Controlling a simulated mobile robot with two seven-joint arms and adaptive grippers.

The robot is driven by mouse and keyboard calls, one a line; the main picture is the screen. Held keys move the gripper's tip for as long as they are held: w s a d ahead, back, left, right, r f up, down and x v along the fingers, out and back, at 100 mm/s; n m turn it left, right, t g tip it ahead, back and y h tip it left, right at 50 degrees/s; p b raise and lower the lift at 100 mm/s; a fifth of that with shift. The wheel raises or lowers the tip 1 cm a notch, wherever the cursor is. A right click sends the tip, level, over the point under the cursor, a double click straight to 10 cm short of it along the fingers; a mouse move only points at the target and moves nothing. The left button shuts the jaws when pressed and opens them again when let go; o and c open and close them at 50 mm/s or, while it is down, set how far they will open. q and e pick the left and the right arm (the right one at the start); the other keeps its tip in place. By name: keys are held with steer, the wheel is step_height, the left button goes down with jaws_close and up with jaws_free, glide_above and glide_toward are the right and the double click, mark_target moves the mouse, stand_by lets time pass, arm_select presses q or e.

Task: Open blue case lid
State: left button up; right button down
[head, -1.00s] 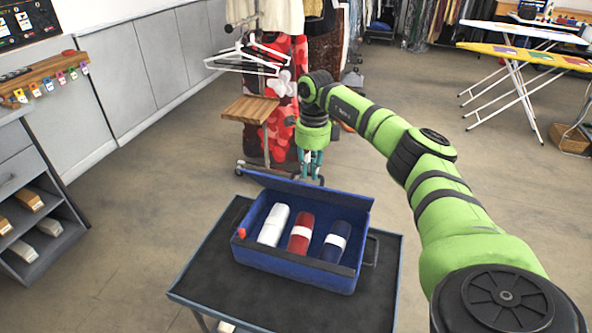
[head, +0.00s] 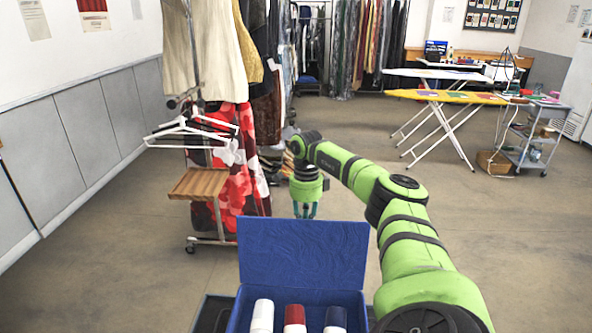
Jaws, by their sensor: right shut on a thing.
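The blue case (head: 355,299) is at the bottom centre of the head view, with its front cut off by the picture's edge. Its lid (head: 303,255) stands raised at the back, with its broad blue face towards me. Inside the case are a white roll (head: 262,316), a red roll (head: 295,319) and a dark blue roll (head: 336,319). My right gripper (head: 304,211) points down at the lid's top edge and is shut on the lid. Its fingertips are partly hidden behind the lid. My left gripper is out of view.
The case stands on a dark cart top (head: 213,315), mostly out of frame. A garment rack with a wooden shelf (head: 198,183) and white hangers (head: 190,130) stands behind to the left. Ironing boards (head: 445,97) are far right. The floor between is clear.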

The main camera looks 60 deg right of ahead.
steer(key=shift+d+f, duration=0.2)
steer(key=shift+f, duration=0.25)
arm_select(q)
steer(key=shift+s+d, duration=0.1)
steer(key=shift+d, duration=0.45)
arm_select(e)
steer(key=shift+w+d+f, duration=0.1)
steer(key=shift+d, duration=0.15)
steer(key=c, duration=1.1)
jaws_free()
steer(key=shift+w+f, duration=0.1)
steer(key=shift+c, duration=0.2)
steer(key=shift+w+d, duration=0.15)
steer(key=shift+d, duration=0.05)
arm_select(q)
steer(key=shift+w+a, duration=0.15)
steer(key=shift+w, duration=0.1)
arm_select(e)
steer(key=shift+d, duration=0.1)
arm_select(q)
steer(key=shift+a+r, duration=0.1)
arm_select(e)
steer(key=shift+r, duration=0.3)
